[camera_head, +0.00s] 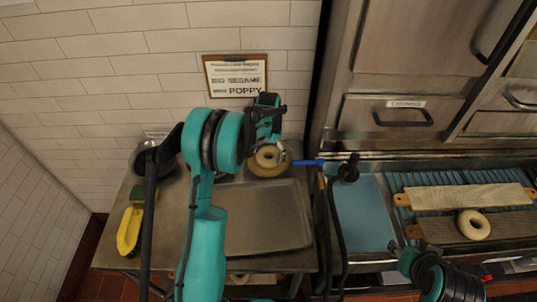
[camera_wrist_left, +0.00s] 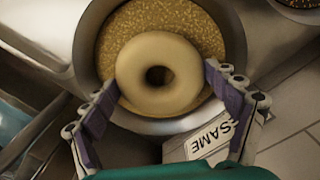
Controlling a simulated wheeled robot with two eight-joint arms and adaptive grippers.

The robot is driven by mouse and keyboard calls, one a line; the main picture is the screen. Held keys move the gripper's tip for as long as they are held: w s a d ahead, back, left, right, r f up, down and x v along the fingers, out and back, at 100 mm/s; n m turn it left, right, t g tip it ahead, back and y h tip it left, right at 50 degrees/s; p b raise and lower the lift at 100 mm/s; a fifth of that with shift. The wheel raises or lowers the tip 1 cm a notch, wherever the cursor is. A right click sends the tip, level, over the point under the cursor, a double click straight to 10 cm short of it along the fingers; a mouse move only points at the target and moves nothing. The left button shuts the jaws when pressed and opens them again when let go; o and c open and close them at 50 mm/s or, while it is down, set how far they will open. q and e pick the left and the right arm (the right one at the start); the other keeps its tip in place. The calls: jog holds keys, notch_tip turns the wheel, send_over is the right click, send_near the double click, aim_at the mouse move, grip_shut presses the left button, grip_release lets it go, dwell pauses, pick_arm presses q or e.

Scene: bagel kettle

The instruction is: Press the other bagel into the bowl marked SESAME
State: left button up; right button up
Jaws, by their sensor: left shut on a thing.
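A pale ring bagel (camera_wrist_left: 132,72) is between the two fingers of my left gripper (camera_wrist_left: 158,98), which is shut on it. In the left wrist view it lies over the tan seeds (camera_wrist_left: 185,22) of a round metal bowl (camera_wrist_left: 87,45); I cannot tell how hard it touches them. A label (camera_wrist_left: 212,137) beside this bowl reads "...SAME". In the head view the bagel (camera_head: 268,157) shows just below my left gripper (camera_head: 272,142), at the back of the metal table. Another bagel (camera_head: 473,224) lies on a board at right. My right gripper (camera_head: 410,258) is low at right, its jaws unclear.
A metal tray (camera_head: 265,215) lies in front of the bowl. A yellow object (camera_head: 129,230) is at the table's left. A second bowl (camera_wrist_left: 305,8) shows at the wrist view's top right corner. A sign (camera_head: 236,76) hangs on the tiled wall. Boards (camera_head: 468,197) lie at right.

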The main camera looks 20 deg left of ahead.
pick_arm(q)
notch_tip(320, 180, up, 10)
jog(key=p, duration=0.5)
jog(key=shift+p, duration=0.4)
dwell(0.3)
jog(key=shift+f, duration=0.1)
dwell(0.3)
